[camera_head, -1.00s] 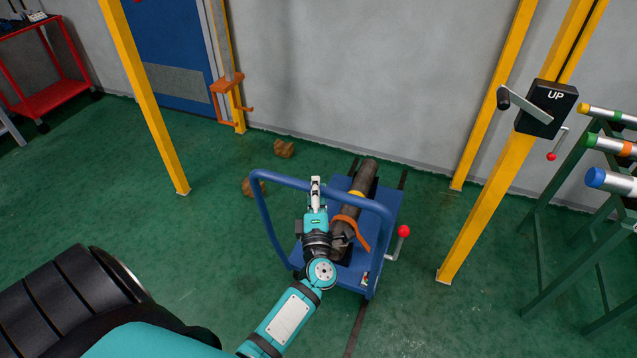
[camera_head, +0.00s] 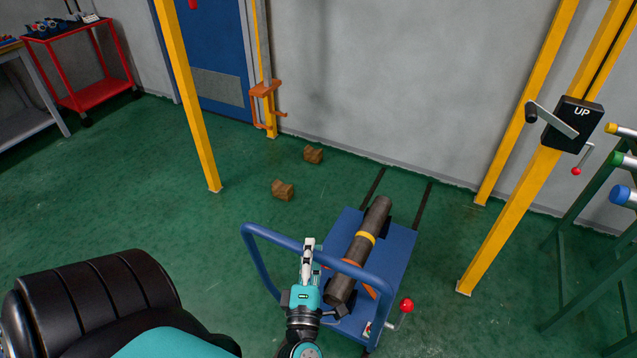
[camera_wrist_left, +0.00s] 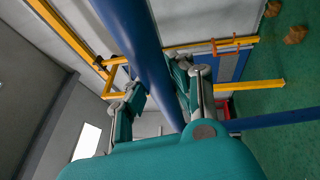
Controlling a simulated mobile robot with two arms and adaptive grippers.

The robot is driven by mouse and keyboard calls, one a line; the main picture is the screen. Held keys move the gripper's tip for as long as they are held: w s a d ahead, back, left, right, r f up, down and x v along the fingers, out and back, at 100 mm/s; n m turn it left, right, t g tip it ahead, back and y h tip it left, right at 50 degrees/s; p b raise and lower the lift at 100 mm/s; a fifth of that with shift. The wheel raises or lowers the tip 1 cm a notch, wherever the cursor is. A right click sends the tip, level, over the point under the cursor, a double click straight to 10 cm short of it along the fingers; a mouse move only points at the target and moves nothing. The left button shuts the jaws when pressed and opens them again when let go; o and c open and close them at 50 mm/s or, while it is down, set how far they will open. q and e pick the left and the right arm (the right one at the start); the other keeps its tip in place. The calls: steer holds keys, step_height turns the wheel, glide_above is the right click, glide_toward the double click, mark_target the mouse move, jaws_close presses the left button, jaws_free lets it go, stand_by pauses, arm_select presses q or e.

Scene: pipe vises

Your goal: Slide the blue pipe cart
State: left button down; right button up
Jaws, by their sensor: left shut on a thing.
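The blue pipe cart (camera_head: 397,262) stands on the green floor in the lower middle of the head view. A dark pipe (camera_head: 376,217) with a yellow band and an orange strap lies along its deck. My left gripper (camera_head: 308,247) is at the cart's blue handle bar (camera_head: 345,267), left of the pipe. In the left wrist view the fingers (camera_wrist_left: 150,88) are on both sides of the blue bar (camera_wrist_left: 140,40), shut on it. A lever with a red ball (camera_head: 406,306) sticks out at the cart's right side. My right gripper is not in view.
Two dark floor rails (camera_head: 422,205) run from the cart towards the wall. Two brown blocks (camera_head: 283,190) lie on the floor to the left. Yellow posts (camera_head: 188,95) stand left and right. A green pipe rack (camera_head: 560,265) stands at the right.

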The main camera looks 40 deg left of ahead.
arm_select(q)
steer(key=shift+s+d+f, duration=0.1)
steer(key=shift+s+d, duration=0.05)
steer(key=shift+s, duration=0.3)
steer(key=shift+f, duration=0.1)
steer(key=c, duration=1.4)
jaws_free()
steer(key=shift+s, duration=0.1)
steer(key=shift+c, duration=0.2)
steer(key=o, duration=0.4)
steer(key=shift+s+d, duration=0.1)
steer(key=shift+s, duration=0.05)
steer(key=shift+c, duration=0.2)
steer(key=v, duration=1.2)
